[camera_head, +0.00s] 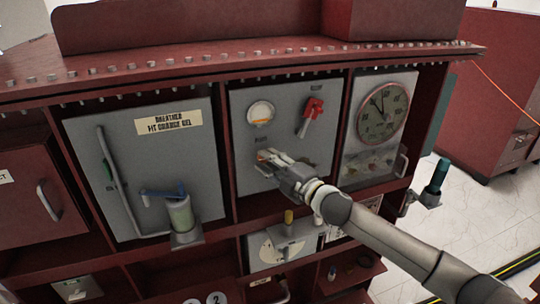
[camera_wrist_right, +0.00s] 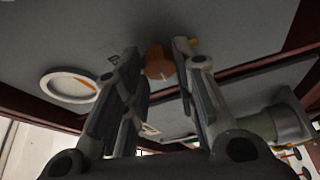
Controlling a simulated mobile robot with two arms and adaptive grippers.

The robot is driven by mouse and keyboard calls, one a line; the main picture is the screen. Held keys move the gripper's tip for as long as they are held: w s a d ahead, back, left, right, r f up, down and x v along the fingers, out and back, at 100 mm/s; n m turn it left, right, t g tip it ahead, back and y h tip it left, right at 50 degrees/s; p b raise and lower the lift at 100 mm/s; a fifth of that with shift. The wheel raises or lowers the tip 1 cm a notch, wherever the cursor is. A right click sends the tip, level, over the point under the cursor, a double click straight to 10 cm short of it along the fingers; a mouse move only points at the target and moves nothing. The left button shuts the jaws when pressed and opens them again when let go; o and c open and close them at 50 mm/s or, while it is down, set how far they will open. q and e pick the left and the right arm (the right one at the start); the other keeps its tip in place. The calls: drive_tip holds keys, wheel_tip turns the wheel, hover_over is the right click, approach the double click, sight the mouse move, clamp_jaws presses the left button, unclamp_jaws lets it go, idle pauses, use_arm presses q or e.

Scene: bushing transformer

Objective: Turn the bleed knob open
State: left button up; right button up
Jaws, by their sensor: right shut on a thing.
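The bleed knob, a small orange-brown round knob, sits on the grey centre panel (camera_head: 245,185) below the round gauge. In the right wrist view the knob (camera_wrist_right: 157,62) is between the two fingertips. In the head view only a bit of orange shows at the fingertips, and the gripper hides the rest. My right gripper (camera_head: 270,160) reaches in from the lower right and is shut on the knob. It also shows in the right wrist view (camera_wrist_right: 160,68). My left gripper is not in view.
A small round gauge (camera_head: 260,113) and a red lever (camera_head: 312,112) are above the knob. A large dial (camera_head: 383,112) is to the right. A grey breather door (camera_head: 150,165) with a green canister (camera_head: 181,215) is to the left. A yellow-topped fitting (camera_head: 288,222) is below.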

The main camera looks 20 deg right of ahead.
drive_tip(key=shift+n, duration=0.3)
drive_tip(key=o, duration=1)
drive_tip(key=shift+a, duration=0.1)
drive_tip(key=shift+o, duration=0.2)
drive_tip(key=v, duration=1.2)
drive_tip(key=shift+r, duration=0.2)
